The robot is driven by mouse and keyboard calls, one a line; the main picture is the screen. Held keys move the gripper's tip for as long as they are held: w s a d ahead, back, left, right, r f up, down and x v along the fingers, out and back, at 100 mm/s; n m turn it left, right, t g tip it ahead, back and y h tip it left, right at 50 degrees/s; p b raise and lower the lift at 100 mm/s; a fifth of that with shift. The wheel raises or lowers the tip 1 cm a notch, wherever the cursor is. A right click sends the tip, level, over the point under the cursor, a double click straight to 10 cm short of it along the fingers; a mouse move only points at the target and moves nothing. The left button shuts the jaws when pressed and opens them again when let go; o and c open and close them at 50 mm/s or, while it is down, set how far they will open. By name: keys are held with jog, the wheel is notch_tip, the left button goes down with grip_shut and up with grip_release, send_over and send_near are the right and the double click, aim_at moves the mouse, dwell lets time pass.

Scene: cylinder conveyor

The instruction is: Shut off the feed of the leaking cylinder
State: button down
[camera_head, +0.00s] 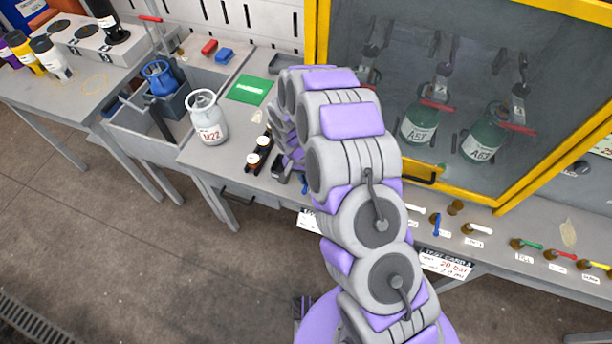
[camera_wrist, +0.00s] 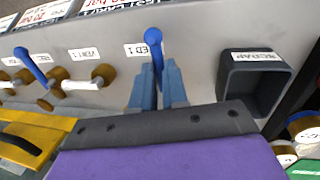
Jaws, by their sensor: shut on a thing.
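In the wrist view my gripper (camera_wrist: 158,78) has its two blue fingers shut on a blue valve lever (camera_wrist: 152,42). The lever stands at a label (camera_wrist: 136,50), partly hidden, that ends in "ED 1". In the head view my arm hides the gripper. Behind the yellow-framed cabinet window stand green cylinders labelled A57 (camera_head: 420,125) and A63 (camera_head: 483,142), with red-handled clamps above them. I cannot tell from these frames which cylinder leaks. Another blue lever (camera_wrist: 32,66) and a white lever (camera_wrist: 82,85) stand to the left in the wrist view.
The yellow cabinet frame (camera_head: 316,35) rises close to my arm. A dark open box (camera_wrist: 252,80) is right of the held lever. A grey cylinder marked M22 (camera_head: 207,118) stands on the bench, left of my arm. More coloured valves (camera_head: 560,254) line the bench's right front edge.

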jog(key=n+p, duration=0.1)
jog(key=n, duration=0.1)
jog(key=d+n+p, duration=0.1)
jog(key=n+p, duration=0.1)
jog(key=shift+s+r+t, duration=0.15)
jog(key=shift+s+t, duration=0.05)
jog(key=shift+t, duration=0.2)
jog(key=n+p, duration=0.1)
jog(key=n, duration=0.1)
jog(key=d+n+p, duration=0.1)
jog(key=n, duration=0.2)
jog(key=shift+t+p, duration=0.4)
jog(key=n+p, duration=0.2)
jog(key=n, duration=0.1)
jog(key=d+n+p, duration=0.1)
jog(key=shift+w+t+y, duration=0.3)
jog(key=shift+y, duration=0.1)
jog(key=shift+w+d+n+y+p, duration=0.1)
jog(key=shift+w+n+y+p, duration=0.1)
jog(key=shift+n+p, duration=0.75)
jog(key=shift+w+d+n+y+p, duration=0.15)
jog(key=shift+n+p, duration=0.45)
jog(key=shift+n, duration=0.55)
jog(key=shift+a, duration=0.1)
jog(key=c, duration=1.2)
grip_release()
jog(key=shift+o, duration=0.3)
